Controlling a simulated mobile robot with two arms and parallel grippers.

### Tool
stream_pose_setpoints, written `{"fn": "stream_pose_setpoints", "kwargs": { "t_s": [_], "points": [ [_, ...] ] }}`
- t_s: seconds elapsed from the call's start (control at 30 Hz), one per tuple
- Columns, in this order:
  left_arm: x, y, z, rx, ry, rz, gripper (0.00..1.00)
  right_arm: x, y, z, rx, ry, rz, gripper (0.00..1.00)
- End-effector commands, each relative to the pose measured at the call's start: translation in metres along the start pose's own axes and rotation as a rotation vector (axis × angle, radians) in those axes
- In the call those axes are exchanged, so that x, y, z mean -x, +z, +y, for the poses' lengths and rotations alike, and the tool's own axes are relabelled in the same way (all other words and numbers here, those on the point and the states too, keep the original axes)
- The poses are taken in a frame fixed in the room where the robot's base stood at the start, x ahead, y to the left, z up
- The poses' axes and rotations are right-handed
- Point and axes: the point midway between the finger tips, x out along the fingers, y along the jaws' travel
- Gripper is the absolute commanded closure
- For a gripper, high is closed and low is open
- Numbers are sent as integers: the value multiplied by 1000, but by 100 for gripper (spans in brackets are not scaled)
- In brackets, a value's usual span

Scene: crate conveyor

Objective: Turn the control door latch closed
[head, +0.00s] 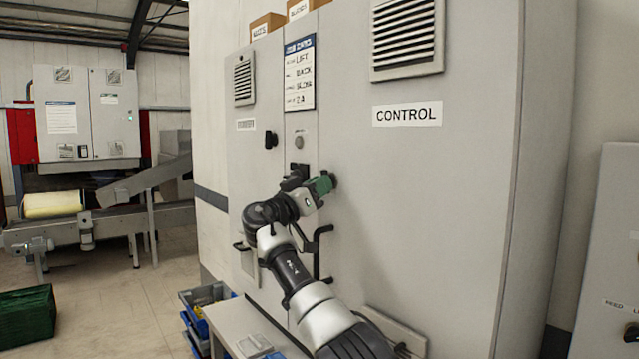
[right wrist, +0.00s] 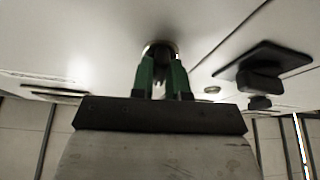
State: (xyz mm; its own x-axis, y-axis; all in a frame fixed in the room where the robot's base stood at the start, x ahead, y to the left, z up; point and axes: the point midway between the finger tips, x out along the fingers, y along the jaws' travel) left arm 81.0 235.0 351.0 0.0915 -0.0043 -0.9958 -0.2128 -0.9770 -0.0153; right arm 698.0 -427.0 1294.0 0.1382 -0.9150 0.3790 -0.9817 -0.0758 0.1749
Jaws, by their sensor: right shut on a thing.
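The control door (head: 430,200) is the wide light grey cabinet door with the CONTROL label, and it looks shut. My right gripper (head: 329,183), with green fingers, is at the left edge of this door, below and left of the label. In the right wrist view my right gripper (right wrist: 163,72) has its fingers close together on the latch (right wrist: 160,48), a small dark knob against the pale door panel. In the head view the gripper hides the latch, and its turn angle cannot be told. My left gripper is in neither view.
A black latch (head: 271,139) sits on the narrower door to the left. A black fitting (right wrist: 262,70) stands out near the gripper. Blue bins (head: 205,296) are low by the cabinet. A green crate (head: 27,316) is on the floor at left, with open floor between.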

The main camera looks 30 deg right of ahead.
Motion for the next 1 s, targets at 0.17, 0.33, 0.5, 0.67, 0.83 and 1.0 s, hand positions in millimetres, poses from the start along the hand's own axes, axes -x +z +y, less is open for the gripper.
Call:
{"fn": "stream_pose_setpoints", "kwargs": {
  "t_s": [0.17, 0.33, 0.5, 0.67, 0.83, 1.0],
  "points": [
    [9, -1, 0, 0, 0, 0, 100, 0, 0, -1, -83, 36, -4, 100],
    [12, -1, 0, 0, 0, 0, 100, 0, 1, -1, -134, 56, -4, 100],
    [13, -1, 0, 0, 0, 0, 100, 0, 1, -1, -158, 67, -4, 100],
    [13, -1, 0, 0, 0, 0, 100, 0, 2, -1, -162, 68, -4, 100],
    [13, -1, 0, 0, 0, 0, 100, 0, 2, -2, -161, 68, -5, 100],
    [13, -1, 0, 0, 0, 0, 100, 0, 2, -2, -161, 67, -5, 70]
  ]
}}
